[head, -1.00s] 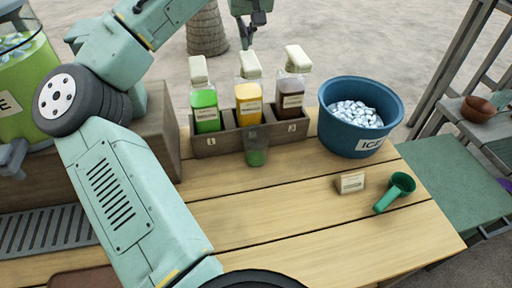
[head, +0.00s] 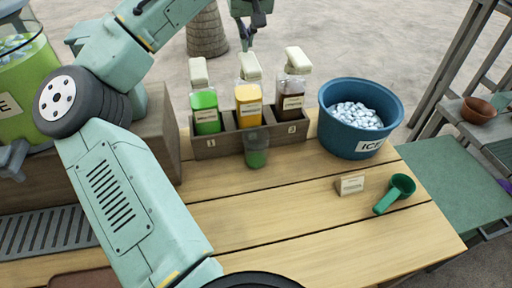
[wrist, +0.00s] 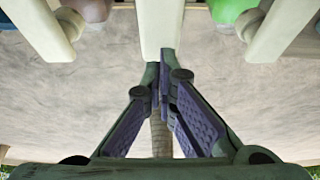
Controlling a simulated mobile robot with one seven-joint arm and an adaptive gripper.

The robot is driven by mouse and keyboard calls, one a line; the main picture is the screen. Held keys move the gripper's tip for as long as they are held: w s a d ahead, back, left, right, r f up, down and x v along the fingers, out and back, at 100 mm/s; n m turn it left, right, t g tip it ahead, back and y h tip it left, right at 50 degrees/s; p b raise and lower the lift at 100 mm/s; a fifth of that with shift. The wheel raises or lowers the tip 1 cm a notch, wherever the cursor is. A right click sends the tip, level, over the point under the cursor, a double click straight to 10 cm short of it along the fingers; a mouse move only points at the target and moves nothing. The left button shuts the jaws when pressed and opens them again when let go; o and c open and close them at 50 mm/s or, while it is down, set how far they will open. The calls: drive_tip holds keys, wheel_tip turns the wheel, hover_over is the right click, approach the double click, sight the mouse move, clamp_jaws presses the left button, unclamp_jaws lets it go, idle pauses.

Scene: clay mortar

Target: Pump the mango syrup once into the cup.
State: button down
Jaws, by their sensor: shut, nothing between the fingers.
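The mango syrup is most likely the yellow-orange bottle (head: 249,107) in the middle slot of the wooden rack; its label is too small to read. Its pale pump head (head: 250,66) is up. A clear cup (head: 256,152) with green contents stands in front of the rack, before the middle bottle. My gripper (head: 247,46) shows above and behind the middle pump head in the head view, apart from it. In the wrist view, my gripper (wrist: 166,62) has its fingertips together and empty, with a pale pump part (wrist: 160,22) just past the tips.
A green bottle (head: 205,112) and a brown bottle (head: 291,105) flank the middle one in the rack (head: 222,146). The front tabletop is clear.

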sight(247, 54)
idle(0.3)
drive_tip(key=shift+f+b, duration=1.1)
drive_tip(key=shift+f, duration=0.6)
drive_tip(key=shift+r, duration=0.25)
drive_tip(key=shift+r+p, duration=1.4)
wheel_tip(247, 54, up, 2)
drive_tip(key=shift+p, duration=0.65)
wheel_tip(247, 54, up, 4)
